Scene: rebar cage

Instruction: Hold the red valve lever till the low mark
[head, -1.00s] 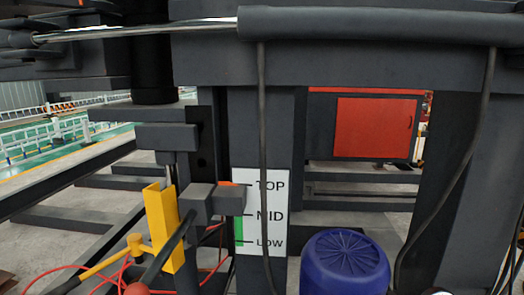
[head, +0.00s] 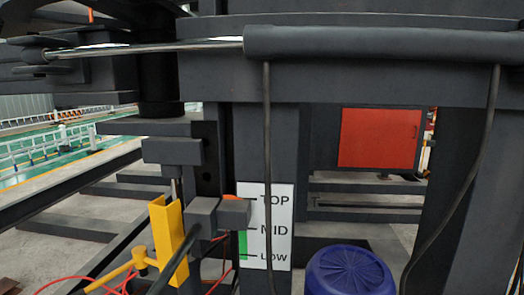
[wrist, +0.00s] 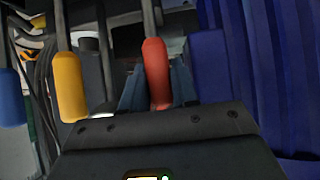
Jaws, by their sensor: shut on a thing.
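The red valve lever (wrist: 156,62) shows in the wrist view, its rounded red grip between the two fingers of my gripper (wrist: 157,88). My gripper is shut on that grip. In the head view neither the red grip nor my gripper shows. The white scale plate (head: 281,215) there carries TOP, MID and LOW marks. A dark block (head: 234,213) on the moving part stands beside the plate, between the TOP and MID marks. A green strip (head: 243,245) runs below it towards the LOW mark (head: 274,255).
A yellow-handled lever (wrist: 69,88) and a blue-handled lever (wrist: 10,97) stand left of the red one in the wrist view. A blue drum (head: 348,270) stands right of the plate. A yellow bracket (head: 166,230) stands at its left. Red hoses lie low at left.

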